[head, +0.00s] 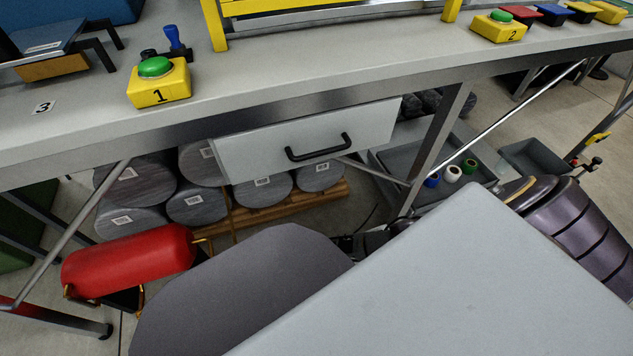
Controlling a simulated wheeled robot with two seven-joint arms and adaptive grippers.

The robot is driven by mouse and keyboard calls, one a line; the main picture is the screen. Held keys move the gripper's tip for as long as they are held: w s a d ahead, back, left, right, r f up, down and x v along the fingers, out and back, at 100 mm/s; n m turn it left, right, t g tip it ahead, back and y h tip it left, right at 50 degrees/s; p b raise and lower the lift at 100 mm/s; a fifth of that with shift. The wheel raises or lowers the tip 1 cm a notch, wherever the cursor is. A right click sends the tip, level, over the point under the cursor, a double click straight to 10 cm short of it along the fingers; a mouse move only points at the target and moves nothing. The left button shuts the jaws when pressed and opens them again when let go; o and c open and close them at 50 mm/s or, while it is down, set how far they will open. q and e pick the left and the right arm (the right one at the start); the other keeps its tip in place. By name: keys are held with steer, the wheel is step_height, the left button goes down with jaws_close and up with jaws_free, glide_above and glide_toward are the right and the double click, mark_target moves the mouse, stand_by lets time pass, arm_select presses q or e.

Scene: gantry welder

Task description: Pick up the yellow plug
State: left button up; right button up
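I cannot pick out a yellow plug with certainty. A small yellow piece (598,138) shows at the right edge, by a thin metal bar, too small to identify. A yellow block (612,13) sits at the far right end of the bench, partly cut off by the picture edge. Neither gripper shows clearly. My own dark and grey arm or body parts fill the lower middle and right and hide what lies behind them.
The grey bench (330,60) holds yellow button box 1 (160,88) and box 2 (498,27).

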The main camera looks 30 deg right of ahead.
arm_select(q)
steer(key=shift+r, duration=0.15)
arm_select(e)
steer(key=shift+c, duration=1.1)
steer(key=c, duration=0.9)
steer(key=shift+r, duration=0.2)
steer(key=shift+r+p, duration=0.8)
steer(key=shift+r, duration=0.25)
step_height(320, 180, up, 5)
steer(key=p, duration=0.3)
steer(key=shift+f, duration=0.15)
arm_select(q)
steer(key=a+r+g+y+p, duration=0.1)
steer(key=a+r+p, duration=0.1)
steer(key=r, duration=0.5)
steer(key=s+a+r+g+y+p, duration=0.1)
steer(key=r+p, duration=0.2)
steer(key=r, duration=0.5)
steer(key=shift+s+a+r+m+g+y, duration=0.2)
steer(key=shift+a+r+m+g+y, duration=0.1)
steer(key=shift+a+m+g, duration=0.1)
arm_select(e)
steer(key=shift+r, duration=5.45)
